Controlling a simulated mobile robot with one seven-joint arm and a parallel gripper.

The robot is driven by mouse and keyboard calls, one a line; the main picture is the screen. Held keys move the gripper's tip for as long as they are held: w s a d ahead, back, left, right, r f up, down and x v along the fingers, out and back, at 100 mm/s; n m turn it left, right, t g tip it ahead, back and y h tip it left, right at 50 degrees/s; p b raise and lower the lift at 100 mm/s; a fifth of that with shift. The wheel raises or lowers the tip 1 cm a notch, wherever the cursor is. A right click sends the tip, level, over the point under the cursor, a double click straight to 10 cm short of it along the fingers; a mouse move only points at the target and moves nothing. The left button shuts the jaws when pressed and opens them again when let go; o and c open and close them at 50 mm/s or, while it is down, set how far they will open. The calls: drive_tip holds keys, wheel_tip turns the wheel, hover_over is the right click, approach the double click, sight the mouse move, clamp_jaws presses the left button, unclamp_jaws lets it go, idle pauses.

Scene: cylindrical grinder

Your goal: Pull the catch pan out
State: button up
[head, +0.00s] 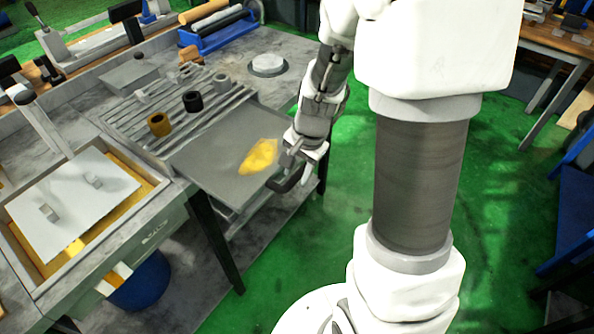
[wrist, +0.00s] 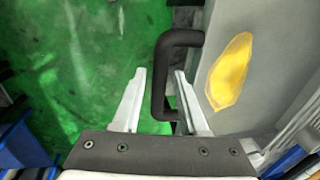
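The catch pan (head: 208,163) is a flat grey tray with a yellow patch on it, jutting past the workbench's front edge. Its dark handle (head: 290,182) is at its outer end. In the wrist view, the handle (wrist: 161,72) is a black U-shaped bar beside the pan (wrist: 262,55). My gripper (head: 298,165) is at this handle. Its two pale fingers (wrist: 158,100) are apart, with the handle's bar between them in the picture, nearer the right finger. I cannot tell whether either finger touches it.
The slotted rack (head: 160,115) behind the pan bears a brass ring (head: 158,124) and a dark ring (head: 192,102). A framed tray (head: 150,192) with a pale plate stands at left. A blue bin (head: 142,285) is under the bench. Green floor (head: 330,225) in front is clear.

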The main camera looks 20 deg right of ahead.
drive_tip(key=shift+o, duration=0.5)
wheel_tip(320, 180, up, 17)
drive_tip(key=s+d+p, duration=0.2)
drive_tip(key=p, duration=0.1)
drive_tip(key=shift+s, duration=0.4)
drive_tip(key=shift+r, duration=0.1)
drive_tip(key=s+a+r+n+t, duration=0.2)
drive_tip(key=s+r+n, duration=0.1)
drive_tip(key=s+n, duration=0.2)
drive_tip(key=s+a+r+n+t+h, duration=0.1)
drive_tip(key=s+a+r+n, duration=0.1)
drive_tip(key=s+n, duration=0.3)
drive_tip(key=shift+s+a+r+n+t, duration=0.3)
drive_tip(key=shift+s+r+n+t, duration=0.1)
drive_tip(key=shift+s+r, duration=0.5)
drive_tip(key=shift+a+f, duration=0.1)
drive_tip(key=shift+a, duration=0.1)
